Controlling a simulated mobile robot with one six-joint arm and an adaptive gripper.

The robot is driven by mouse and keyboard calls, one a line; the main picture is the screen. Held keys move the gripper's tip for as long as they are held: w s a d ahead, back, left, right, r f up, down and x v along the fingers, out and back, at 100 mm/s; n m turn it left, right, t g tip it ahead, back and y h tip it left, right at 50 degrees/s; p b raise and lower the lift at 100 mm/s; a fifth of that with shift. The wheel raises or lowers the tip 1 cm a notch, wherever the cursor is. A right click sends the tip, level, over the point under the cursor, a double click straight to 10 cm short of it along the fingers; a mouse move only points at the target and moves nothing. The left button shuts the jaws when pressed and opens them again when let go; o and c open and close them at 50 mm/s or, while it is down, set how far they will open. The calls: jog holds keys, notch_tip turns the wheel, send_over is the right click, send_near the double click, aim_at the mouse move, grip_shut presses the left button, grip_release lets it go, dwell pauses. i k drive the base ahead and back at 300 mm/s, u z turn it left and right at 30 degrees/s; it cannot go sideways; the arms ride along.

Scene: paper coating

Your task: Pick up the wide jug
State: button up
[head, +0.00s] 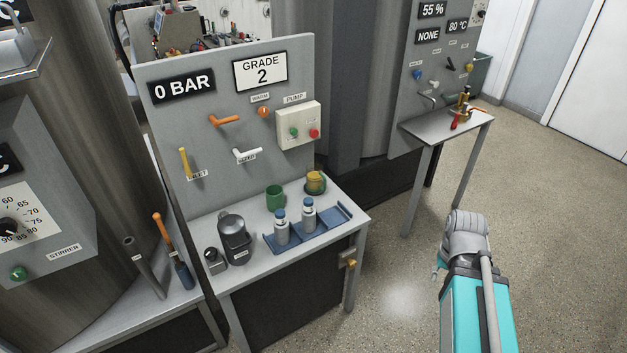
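A wide dark grey vessel (234,243) with a paler rounded top and a small label stands upright at the front left of the near table (262,273). It looks like the wide jug, but its label is too small to read. My gripper (438,269) shows only in small part at the left of my grey wrist, over the floor to the right of the table. It is well apart from the vessel. Its fingers are mostly hidden, so I cannot tell whether it is open or holds anything.
A smaller dark bottle (214,261) stands close left of the vessel. A blue tray (327,233) with two grey bottles lies to its right. A green mug (275,197) and a yellow-and-green cup (315,182) stand behind. A panel (210,145) with protruding handles rises at the back.

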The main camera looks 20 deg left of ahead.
aim_at(315, 170)
jog(key=i, duration=0.95)
jog(key=z, duration=0.05)
